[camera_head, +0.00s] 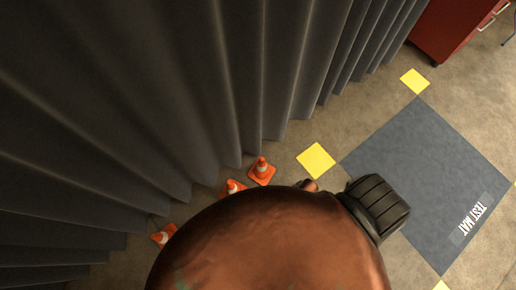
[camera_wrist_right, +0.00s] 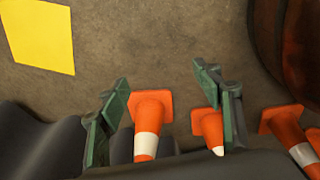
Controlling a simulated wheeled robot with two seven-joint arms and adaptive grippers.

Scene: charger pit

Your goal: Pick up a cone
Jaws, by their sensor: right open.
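Several orange cones with white bands stand on the floor along the curtain. In the head view one cone (camera_head: 262,170) is nearest the yellow square, another (camera_head: 233,187) is beside it, partly hidden, and a third (camera_head: 164,236) is farther left. My right gripper (camera_wrist_right: 162,78) is open and empty in the right wrist view. One cone (camera_wrist_right: 147,127) shows between its green fingers, nearer the left one. A second cone (camera_wrist_right: 208,124) shows beside the right finger, and a third (camera_wrist_right: 287,130) is outside it. The depth between fingers and cones is unclear. My left gripper is not in view.
A dark pleated curtain (camera_head: 200,90) hangs close behind the cones. A large copper-brown rounded shape (camera_head: 270,245) hides the foreground. A yellow square (camera_head: 316,160), a blue-grey test mat (camera_head: 425,165) and a red cabinet (camera_head: 450,30) are to the right.

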